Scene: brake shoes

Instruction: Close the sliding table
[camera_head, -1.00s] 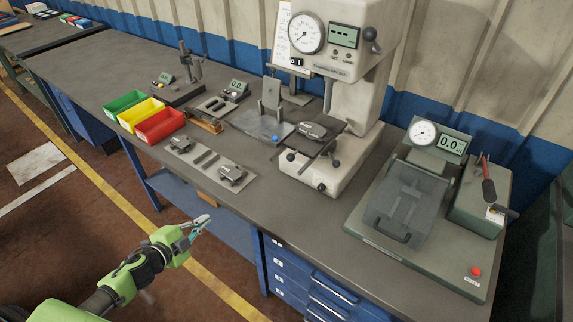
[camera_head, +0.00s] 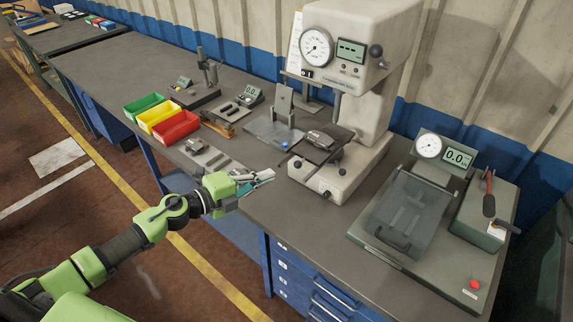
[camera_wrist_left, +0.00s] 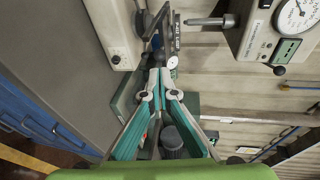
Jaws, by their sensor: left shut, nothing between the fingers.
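The press (camera_head: 345,100) has a dark table (camera_head: 316,147) low on its front, and the table sticks out to the left of the column. A dark part (camera_head: 321,138) lies on top of it. My left gripper (camera_head: 264,177) is in front of and to the left of this table, over the bench's front edge, apart from it. Its teal fingers are shut and empty; their tips also show in the left wrist view (camera_wrist_left: 160,78). The dark table shows beyond the tips there, partly covered. My right gripper is not in view.
Left of the press stand a plate with a blue knob (camera_head: 268,130) and red (camera_head: 176,128), yellow and green bins. A green tester (camera_head: 420,205) with a clear cover stands to the right. The bench front between press and tester is free.

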